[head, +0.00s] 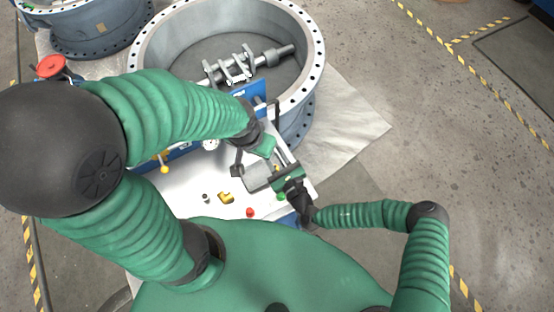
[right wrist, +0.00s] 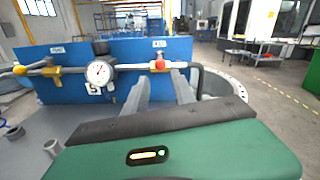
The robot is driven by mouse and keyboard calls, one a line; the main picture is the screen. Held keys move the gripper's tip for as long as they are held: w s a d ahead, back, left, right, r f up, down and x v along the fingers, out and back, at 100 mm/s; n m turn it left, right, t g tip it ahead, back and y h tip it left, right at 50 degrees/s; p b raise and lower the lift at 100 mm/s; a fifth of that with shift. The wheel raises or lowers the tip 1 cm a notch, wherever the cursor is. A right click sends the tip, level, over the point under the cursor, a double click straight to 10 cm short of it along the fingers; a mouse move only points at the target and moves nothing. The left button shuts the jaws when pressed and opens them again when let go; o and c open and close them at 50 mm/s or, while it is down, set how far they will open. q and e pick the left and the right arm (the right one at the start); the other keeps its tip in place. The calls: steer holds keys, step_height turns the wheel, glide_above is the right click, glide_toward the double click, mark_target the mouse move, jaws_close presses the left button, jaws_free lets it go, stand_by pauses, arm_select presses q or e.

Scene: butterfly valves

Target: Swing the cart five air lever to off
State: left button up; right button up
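The blue cart panel (right wrist: 120,55) carries a pipe with a gauge (right wrist: 100,71) marked 5 below it. Right of the gauge, under a small label too blurred to read surely, is a valve lever with a red knob (right wrist: 160,62). Its exact angle is hard to judge. My right gripper (right wrist: 161,78) points at this lever, its two grey fingers apart and nothing between them at their near part; contact cannot be told. In the head view my right gripper (head: 277,168) is over the cart's right end. My left gripper (head: 262,160) is close by, its fingers unclear. The lever is hidden there.
A second valve with a yellow knob (right wrist: 20,70) is left of the gauge. Several small parts, including a yellow one (head: 226,197) and a red one (head: 250,212), lie on the white cart top (head: 190,190). A large flanged ring (head: 315,60) stands behind the cart. Floor at right is clear.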

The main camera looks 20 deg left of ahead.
steer(key=v, duration=0.4)
steer(key=shift+s, duration=0.1)
steer(key=shift+a+b, duration=0.1)
steer(key=shift+b, duration=0.2)
steer(key=s+d+n+g+y+b, duration=0.1)
steer(key=s+d+n+g+b, duration=0.15)
steer(key=s+n+g, duration=0.4)
steer(key=s+d+n+g+y+b, duration=0.1)
steer(key=s+d+n+g+b, duration=0.15)
steer(key=s+n+g, duration=0.45)
steer(key=s+d+f+n+g+h+b, duration=0.1)
steer(key=d+f+n+h+b, duration=0.1)
steer(key=d+f+n+h, duration=0.3)
steer(key=d+n+g+h+b, duration=0.2)
steer(key=d+h+b, duration=0.1)
steer(key=d, duration=0.4)
steer(key=w+d+r+n+t+h+b, duration=0.1)
steer(key=w+d+t+h, duration=0.3)
steer(key=d, duration=0.5)
steer(key=w+d+r+n+t+h+b, duration=0.2)
steer(key=w+d+r+t+h+b, duration=0.1)
steer(key=d, duration=0.7)
steer(key=shift+w+d+r+t+h+b, duration=0.25)
steer(key=shift+w+r+t+h+b, duration=0.15)
steer(key=shift+w+t+h, duration=0.35)
